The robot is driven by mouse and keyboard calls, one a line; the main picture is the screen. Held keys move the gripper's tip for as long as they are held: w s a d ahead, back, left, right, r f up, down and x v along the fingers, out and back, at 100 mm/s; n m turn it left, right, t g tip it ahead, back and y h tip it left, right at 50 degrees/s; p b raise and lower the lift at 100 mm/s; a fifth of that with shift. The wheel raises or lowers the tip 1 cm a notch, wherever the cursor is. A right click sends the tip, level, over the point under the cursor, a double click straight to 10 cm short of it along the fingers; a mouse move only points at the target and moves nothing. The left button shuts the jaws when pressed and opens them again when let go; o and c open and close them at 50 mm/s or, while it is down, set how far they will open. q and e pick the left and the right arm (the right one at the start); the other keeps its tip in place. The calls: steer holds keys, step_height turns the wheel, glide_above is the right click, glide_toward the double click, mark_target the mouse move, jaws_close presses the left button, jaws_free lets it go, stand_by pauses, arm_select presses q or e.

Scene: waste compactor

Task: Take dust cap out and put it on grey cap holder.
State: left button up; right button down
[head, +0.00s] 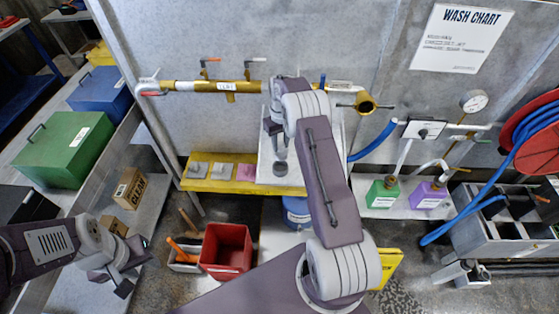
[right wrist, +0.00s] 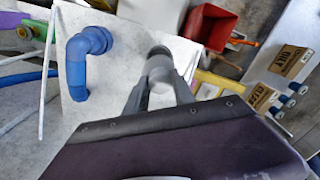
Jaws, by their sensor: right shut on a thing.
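My right gripper (head: 279,150) reaches down in front of the white panel (head: 310,165). In the right wrist view its two fingers (right wrist: 160,92) are shut on a grey cylindrical piece, which looks like the dust cap (right wrist: 159,66), with a darker round end. A dark grey round end also shows below the gripper in the head view (head: 280,168). Whether the cap is clear of the panel, I cannot tell. Small grey holders (head: 199,170) and a pink one (head: 245,173) stand on the yellow shelf to the left. My left gripper (head: 133,268) is open and empty at lower left.
A blue elbow pipe (right wrist: 85,58) sits beside the gripper in the right wrist view. A brass pipe (head: 205,86) runs along the wall above the yellow shelf. A red bin (head: 227,250) stands below. Green (head: 382,193) and purple (head: 429,195) containers stand to the right.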

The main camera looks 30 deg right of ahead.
mark_target(280, 152)
steer(key=shift+w+r, duration=0.15)
steer(key=shift+r, duration=0.15)
steer(key=shift+f+b, duration=1.65)
steer(key=shift+f, duration=1.4)
steer(key=shift+f+b, duration=1.3)
steer(key=shift+f, duration=0.75)
steer(key=c, duration=0.7)
jaws_free()
steer(key=shift+c, duration=0.2)
steer(key=shift+r, duration=0.15)
